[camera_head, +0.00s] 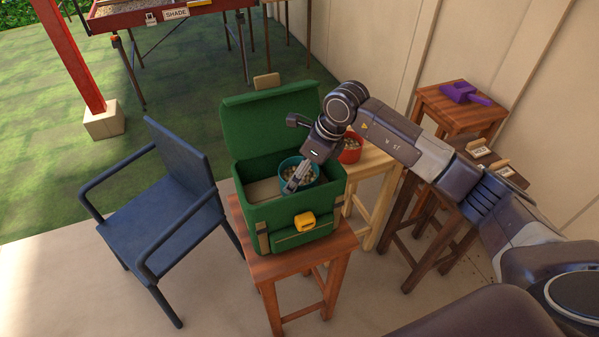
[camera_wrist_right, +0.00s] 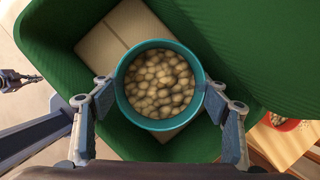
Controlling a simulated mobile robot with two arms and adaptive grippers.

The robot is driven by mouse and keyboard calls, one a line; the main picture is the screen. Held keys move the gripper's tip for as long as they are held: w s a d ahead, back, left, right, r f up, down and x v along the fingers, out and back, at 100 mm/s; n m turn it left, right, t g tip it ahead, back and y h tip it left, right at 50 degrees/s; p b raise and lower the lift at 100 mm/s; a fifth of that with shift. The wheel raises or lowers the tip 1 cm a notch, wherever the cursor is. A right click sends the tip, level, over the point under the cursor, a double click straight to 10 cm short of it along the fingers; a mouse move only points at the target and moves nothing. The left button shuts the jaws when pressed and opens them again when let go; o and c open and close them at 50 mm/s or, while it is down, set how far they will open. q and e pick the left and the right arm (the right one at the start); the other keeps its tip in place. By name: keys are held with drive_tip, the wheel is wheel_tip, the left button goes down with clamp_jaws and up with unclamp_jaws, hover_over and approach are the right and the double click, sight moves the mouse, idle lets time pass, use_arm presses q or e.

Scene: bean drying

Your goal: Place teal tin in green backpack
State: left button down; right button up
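The green backpack (camera_head: 290,214) stands on a wooden stool with its lid up and a yellow buckle on its front. The teal tin (camera_head: 312,180), full of pale beans, is within the backpack's opening, toward its right side. My right gripper (camera_head: 293,184) reaches down into the opening. In the right wrist view its fingers lie against opposite sides of the teal tin (camera_wrist_right: 122,103). Whether the tin's base touches the backpack floor is hidden. A small dark jointed part (camera_wrist_right: 14,80) at the left edge of that view looks like my left gripper; its fingers are too small to read.
A red container (camera_head: 350,150) of beans stands on a pale stool behind the backpack. A blue chair (camera_head: 165,205) is close on the left. A purple scoop (camera_head: 463,93) lies on a stool at right. A tan panel (camera_wrist_right: 115,40) lines part of the backpack floor.

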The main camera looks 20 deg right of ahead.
drive_tip(key=o, duration=0.4)
drive_tip(key=shift+d, duration=0.2)
use_arm(q)
drive_tip(key=shift+s+a, duration=0.1)
drive_tip(key=shift+s, duration=0.2)
use_arm(e)
drive_tip(key=shift+a+r, duration=0.1)
drive_tip(key=shift+r, duration=0.35)
use_arm(q)
wheel_tip(320, 180, down, 3)
drive_tip(key=b, duration=0.2)
drive_tip(key=shift+s+r+b, duration=0.1)
drive_tip(key=shift+r+b, duration=0.05)
drive_tip(key=shift+b, duration=0.2)
use_arm(e)
drive_tip(key=v, duration=1.1)
drive_tip(key=shift+s+d+r, duration=0.1)
drive_tip(key=shift+d+r, duration=0.1)
drive_tip(key=shift+d, duration=0.05)
